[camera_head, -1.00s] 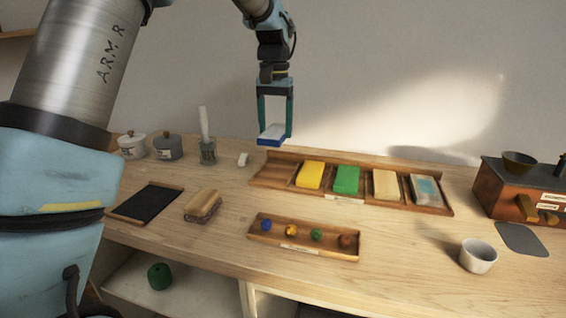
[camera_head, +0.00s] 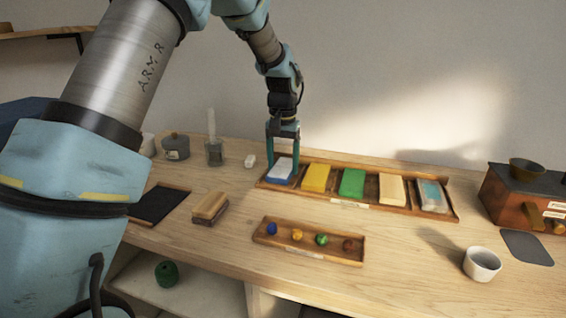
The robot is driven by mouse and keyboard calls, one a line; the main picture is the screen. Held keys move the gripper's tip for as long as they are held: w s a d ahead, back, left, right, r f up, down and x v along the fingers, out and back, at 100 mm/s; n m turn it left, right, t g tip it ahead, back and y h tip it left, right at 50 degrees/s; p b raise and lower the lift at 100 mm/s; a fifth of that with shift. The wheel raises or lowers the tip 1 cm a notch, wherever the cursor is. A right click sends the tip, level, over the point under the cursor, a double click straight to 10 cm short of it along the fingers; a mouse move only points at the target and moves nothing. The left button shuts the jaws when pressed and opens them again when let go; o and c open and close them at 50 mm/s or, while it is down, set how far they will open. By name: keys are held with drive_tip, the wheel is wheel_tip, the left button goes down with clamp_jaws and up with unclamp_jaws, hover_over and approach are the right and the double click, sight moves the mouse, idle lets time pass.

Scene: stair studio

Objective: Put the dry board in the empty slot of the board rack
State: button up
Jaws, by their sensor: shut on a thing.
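My gripper (camera_head: 283,163) points down, shut on a small board (camera_head: 281,170) with a white top and blue edge. The board is at the leftmost slot of the wooden board rack (camera_head: 446,213); it looks lowered into it, though I cannot tell if it touches the bottom. The other slots hold a yellow board (camera_head: 316,178), a green board (camera_head: 352,183), a beige board (camera_head: 391,190) and a pale blue-and-white board (camera_head: 432,196). The gripper's fingers cover part of the held board's sides.
A wooden tray (camera_head: 262,240) with several coloured balls lies in front of the rack. A brown block (camera_head: 210,208), a black slate (camera_head: 158,205), a white eraser-like piece (camera_head: 250,161) and a glass jar (camera_head: 214,153) are left. A white cup (camera_head: 481,264) and a copper box (camera_head: 522,200) stand right.

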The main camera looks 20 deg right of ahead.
sight(283, 168)
drive_tip(key=shift+f, duration=0.1)
drive_tip(key=o, duration=1.5)
wheel_tip(283, 168, up, 12)
drive_tip(key=b, duration=0.1)
drive_tip(key=shift+b, duration=0.35)
drive_tip(key=s+a+f+n, duration=0.1)
drive_tip(key=a+f, duration=0.1)
drive_tip(key=a, duration=0.7)
drive_tip(key=s+a+f+n, duration=0.1)
drive_tip(key=a+f+n, duration=0.1)
drive_tip(key=a, duration=0.8)
drive_tip(key=s+a+f+n+t, duration=0.1)
drive_tip(key=a+f, duration=0.3)
drive_tip(key=a, duration=0.6)
drive_tip(key=shift+s+f+n, duration=0.2)
drive_tip(key=shift+s+n, duration=0.05)
drive_tip(key=shift+n, duration=0.45)
drive_tip(key=s+a+f+n, duration=0.2)
drive_tip(key=s+a+f, duration=0.1)
drive_tip(key=s+a, duration=0.4)
drive_tip(key=shift+s+a+f+t, duration=0.2)
drive_tip(key=shift+a+t, duration=0.1)
drive_tip(key=shift+a, duration=0.05)
